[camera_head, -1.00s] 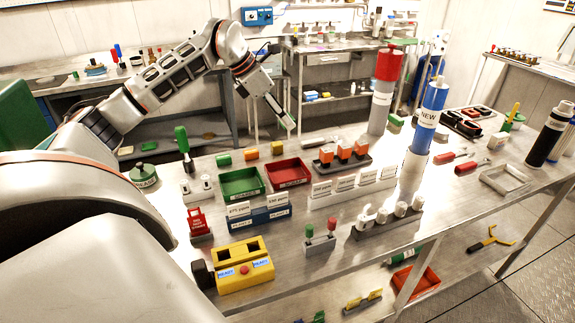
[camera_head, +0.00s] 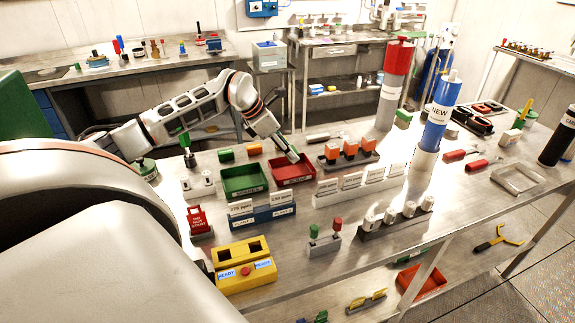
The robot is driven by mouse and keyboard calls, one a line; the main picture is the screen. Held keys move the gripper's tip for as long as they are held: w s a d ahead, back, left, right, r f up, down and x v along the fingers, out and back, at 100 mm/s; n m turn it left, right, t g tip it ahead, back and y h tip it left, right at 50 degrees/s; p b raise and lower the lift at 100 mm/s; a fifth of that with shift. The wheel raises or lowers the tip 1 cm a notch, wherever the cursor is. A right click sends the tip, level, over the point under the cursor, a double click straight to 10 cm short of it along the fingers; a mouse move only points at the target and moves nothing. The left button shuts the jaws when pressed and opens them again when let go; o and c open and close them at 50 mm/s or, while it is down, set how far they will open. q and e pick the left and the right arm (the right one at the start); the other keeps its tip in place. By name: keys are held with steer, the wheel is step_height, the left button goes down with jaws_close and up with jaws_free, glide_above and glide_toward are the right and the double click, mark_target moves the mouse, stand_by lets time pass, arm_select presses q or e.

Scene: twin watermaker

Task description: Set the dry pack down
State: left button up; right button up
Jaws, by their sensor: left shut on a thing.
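My left arm comes in from the left and reaches over the bench. Its left gripper (camera_head: 288,152) points down at the red tray (camera_head: 302,172), by the tray's back edge. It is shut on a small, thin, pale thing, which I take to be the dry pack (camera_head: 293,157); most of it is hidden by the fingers. I cannot tell whether it touches the tray. A green tray (camera_head: 244,192) stands just left of the red one. My right gripper is not in view.
Blue card holders (camera_head: 262,217) and a white card rack (camera_head: 358,190) stand in front of the trays. An orange-topped block row (camera_head: 348,158) is to the right. Tall red-topped (camera_head: 391,85) and blue (camera_head: 437,115) cylinders stand further right. A yellow box (camera_head: 245,270) is at the front.

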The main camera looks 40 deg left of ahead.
mark_target(294, 172)
arm_select(q)
steer(key=shift+f, duration=2.8)
steer(key=shift+f, duration=0.15)
steer(key=o, duration=0.8)
